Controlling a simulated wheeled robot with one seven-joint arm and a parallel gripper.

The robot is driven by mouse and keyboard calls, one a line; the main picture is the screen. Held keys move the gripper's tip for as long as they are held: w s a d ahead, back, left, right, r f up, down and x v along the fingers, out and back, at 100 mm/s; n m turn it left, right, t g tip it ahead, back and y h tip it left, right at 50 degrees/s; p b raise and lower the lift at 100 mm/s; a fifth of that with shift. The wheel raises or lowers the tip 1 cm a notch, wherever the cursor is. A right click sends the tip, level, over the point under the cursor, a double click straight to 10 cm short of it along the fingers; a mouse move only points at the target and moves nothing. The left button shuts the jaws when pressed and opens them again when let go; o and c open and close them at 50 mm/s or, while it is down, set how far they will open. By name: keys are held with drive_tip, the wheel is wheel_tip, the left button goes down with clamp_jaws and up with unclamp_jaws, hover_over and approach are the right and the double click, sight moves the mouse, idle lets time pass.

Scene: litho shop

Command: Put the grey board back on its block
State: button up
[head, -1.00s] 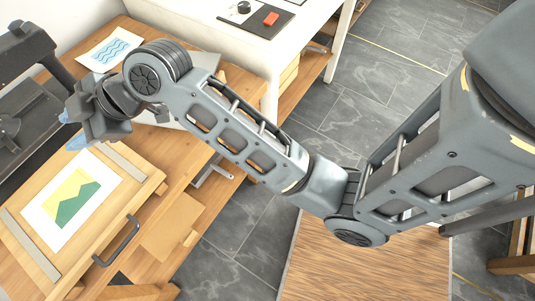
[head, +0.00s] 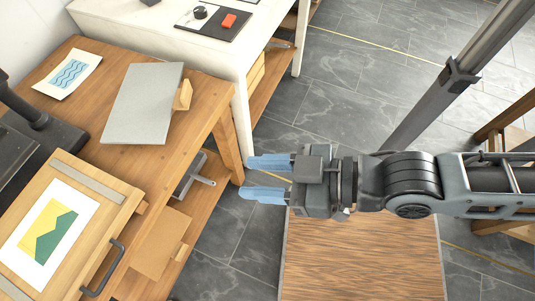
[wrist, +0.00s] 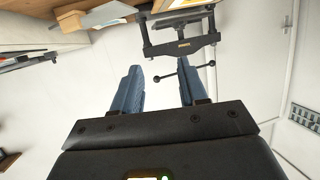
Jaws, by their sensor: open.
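The grey board (head: 143,103) is over the wooden bench, its flat face up. A small light wooden block (head: 183,95) shows at its right edge. The board seems to rest against or on this block; how much of the block lies under it is hidden. In the wrist view a pale grey panel near the top left looks like the same board (wrist: 105,14). My gripper (head: 248,178) is open and empty, with blue fingers pointing left, to the right of the bench and clear of the board. The fingers also show in the wrist view (wrist: 159,68) with nothing between them.
A wave print (head: 69,74) lies on the bench (head: 92,52) left of the board. A framed print bed with a handle (head: 104,268) and a dark press (head: 40,125) stand nearer. A brown board (head: 160,243) is on the lower shelf. A white table (head: 190,55) stands behind.

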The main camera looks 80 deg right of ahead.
drive_tip(key=shift+n+y, duration=0.4)
drive_tip(key=shift+n, duration=0.1)
drive_tip(key=s+d+r, duration=0.2)
drive_tip(key=s, duration=0.1)
drive_tip(key=shift+s+r, duration=0.2)
drive_tip(key=shift+r, duration=0.15)
idle(0.4)
